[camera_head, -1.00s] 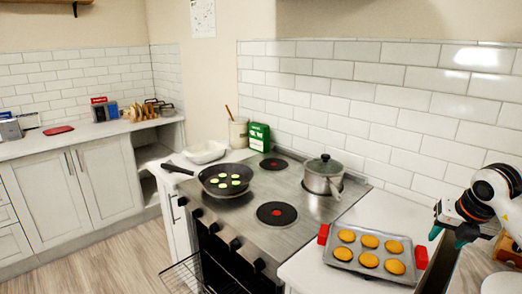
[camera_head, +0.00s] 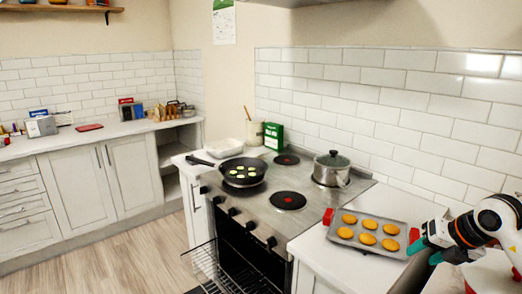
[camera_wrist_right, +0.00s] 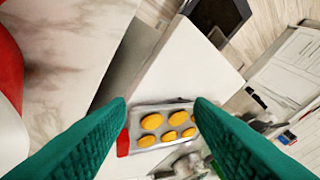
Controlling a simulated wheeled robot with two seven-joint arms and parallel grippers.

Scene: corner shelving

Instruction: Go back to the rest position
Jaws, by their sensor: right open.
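My right gripper (camera_head: 424,247) is at the right of the head view, its teal fingers pointing left beside the grey baking tray (camera_head: 391,255). In the wrist view, its two fingers (camera_wrist_right: 159,104) are spread wide with nothing between them. The tray carries several golden round cakes (camera_head: 368,239) and has red ends. It also shows beyond the fingers in the wrist view (camera_wrist_right: 160,104). The tray rests on the white counter. My left gripper is not in view.
The stove (camera_head: 258,205) left of the tray holds a black pan (camera_head: 244,171) with green slices and a lidded pot (camera_head: 331,170). The oven door is open, with a rack (camera_head: 215,262) out low in front. Wood floor is clear at left.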

